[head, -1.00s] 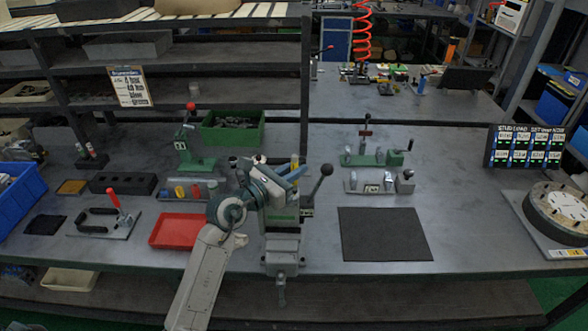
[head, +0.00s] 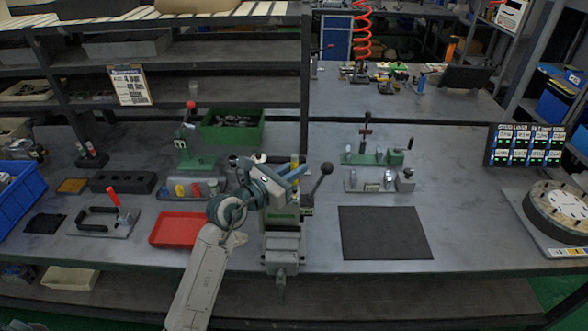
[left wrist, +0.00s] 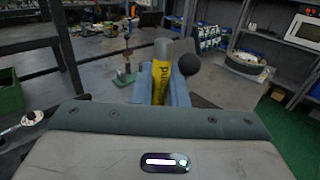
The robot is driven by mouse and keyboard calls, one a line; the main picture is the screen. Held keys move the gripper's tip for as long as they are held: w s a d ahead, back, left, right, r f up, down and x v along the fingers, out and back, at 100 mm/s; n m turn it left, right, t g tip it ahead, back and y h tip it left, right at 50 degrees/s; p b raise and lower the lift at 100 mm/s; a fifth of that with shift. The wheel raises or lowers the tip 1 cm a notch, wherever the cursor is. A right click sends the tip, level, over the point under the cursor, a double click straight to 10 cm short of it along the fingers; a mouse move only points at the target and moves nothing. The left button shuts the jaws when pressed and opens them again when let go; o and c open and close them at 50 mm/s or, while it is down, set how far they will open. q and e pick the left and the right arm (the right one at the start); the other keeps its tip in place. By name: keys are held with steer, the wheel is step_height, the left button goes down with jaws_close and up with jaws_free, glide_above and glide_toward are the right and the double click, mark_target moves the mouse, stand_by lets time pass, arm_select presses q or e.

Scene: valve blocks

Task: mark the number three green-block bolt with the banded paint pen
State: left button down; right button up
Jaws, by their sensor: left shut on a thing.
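My left gripper (head: 296,172) is shut on a slim grey pen with a yellow lettered band (left wrist: 162,82). In the left wrist view the pen stands between the blue fingers, its lower part hidden. In the head view only a little yellow (head: 295,159) shows at the fingertips. My right gripper is out of view.
A red tray (head: 178,230) lies left of the vise. A dark mat (head: 385,232) lies to its right. Green fixtures (head: 198,163) and (head: 360,159) stand farther back. A round dial plate (head: 562,210) is at the far right. The bench between mat and dial is clear.

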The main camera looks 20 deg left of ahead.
mark_target(294, 156)
arm_select(q)
step_height(294, 156, up, 5)
steer(key=p, duration=0.4)
steer(key=shift+f, duration=0.1)
